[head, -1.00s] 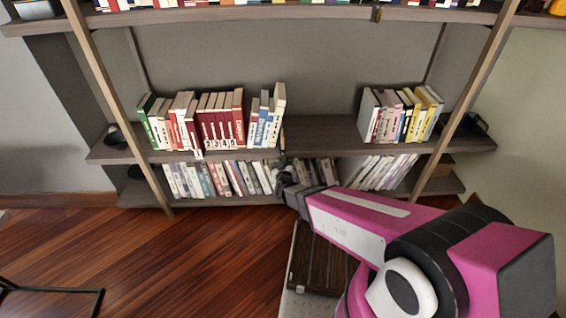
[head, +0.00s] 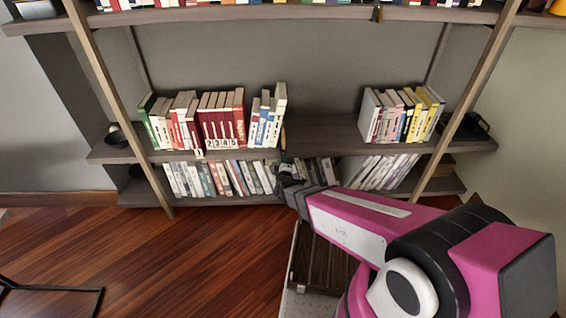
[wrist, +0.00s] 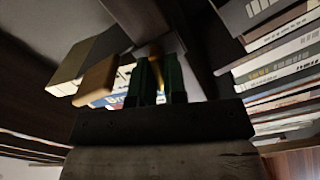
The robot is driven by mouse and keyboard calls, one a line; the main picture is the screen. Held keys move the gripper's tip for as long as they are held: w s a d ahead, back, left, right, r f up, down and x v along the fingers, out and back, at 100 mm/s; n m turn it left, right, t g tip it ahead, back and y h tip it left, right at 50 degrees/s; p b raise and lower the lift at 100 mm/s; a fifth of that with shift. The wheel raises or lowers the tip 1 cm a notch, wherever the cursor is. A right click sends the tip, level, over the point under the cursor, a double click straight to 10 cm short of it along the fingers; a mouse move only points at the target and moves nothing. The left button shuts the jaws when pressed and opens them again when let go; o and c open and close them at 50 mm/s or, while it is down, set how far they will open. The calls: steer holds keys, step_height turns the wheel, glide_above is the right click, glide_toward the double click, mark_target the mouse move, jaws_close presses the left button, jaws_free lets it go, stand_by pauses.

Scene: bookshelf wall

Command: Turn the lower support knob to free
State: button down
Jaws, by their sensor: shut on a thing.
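My gripper (head: 283,162) is at the front edge of the lower of the two full shelves in the head view, near its middle. In the wrist view its two dark green fingers (wrist: 160,82) are closed around a small brass-yellow piece (wrist: 157,72), which appears to be the lower support knob. Only a sliver of it shows between the fingers, so its turned position cannot be told. In the head view the knob is hidden by the gripper. A similar small dark brass knob (head: 377,14) sits on the upper shelf edge.
Books stand on the middle shelf (head: 320,138) left and right of the gripper, with a bare stretch between. More books (head: 215,178) fill the bottom shelf behind my gripper. A tan block (wrist: 97,80) is close to the fingers. Open wooden floor (head: 180,260) lies at left.

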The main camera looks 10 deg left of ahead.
steer(key=n, duration=0.3)
steer(key=shift+f+n, duration=0.1)
steer(key=shift+n, duration=0.5)
steer(key=c, duration=1.2)
jaws_free()
steer(key=shift+s+d, duration=0.1)
